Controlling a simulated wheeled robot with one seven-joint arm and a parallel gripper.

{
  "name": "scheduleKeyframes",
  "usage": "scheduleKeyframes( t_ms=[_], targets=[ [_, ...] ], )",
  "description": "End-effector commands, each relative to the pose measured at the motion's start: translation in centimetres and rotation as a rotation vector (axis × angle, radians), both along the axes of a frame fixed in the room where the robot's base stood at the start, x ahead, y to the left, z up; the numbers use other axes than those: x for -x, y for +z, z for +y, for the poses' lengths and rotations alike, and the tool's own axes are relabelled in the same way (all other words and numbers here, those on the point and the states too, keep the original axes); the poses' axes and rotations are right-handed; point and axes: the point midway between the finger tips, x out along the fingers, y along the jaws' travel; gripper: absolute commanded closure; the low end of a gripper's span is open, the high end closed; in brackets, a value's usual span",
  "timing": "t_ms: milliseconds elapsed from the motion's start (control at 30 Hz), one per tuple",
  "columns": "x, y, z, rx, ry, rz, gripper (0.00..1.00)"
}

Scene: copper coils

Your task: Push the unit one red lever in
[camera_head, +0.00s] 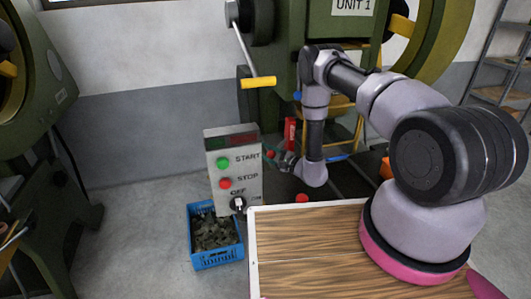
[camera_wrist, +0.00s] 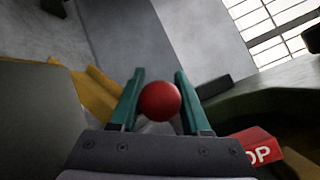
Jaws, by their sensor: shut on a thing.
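The red lever's round knob (camera_wrist: 160,101) sits between the two teal fingers of my gripper (camera_wrist: 160,98) in the wrist view. My gripper is shut on it. In the head view the red knob (camera_head: 270,154) shows just right of the control box, at the tip of my gripper (camera_head: 277,157). The lever's shaft is hidden behind the knob and fingers. The unit one machine (camera_head: 340,25) is green and carries a "UNIT 1" sign.
A grey control box (camera_head: 247,180) with START and STOP buttons stands left of my gripper. A blue crate (camera_head: 217,258) of metal pieces is below it. A red STOP sign (camera_wrist: 258,150) is close to my gripper.

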Motion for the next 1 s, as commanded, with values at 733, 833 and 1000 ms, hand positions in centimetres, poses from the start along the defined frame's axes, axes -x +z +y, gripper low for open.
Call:
scheduleKeyframes(
  t_ms=[733, 833, 1000],
  targets=[
    [0.0, 0.0, 0.0, 0.000, 0.000, 0.002, 1.00],
    [0.0, 0.0, 0.0, 0.000, 0.000, 0.002, 1.00],
    [-0.4, 0.0, -1.6, 0.000, -0.005, 0.002, 1.00]
  ],
)
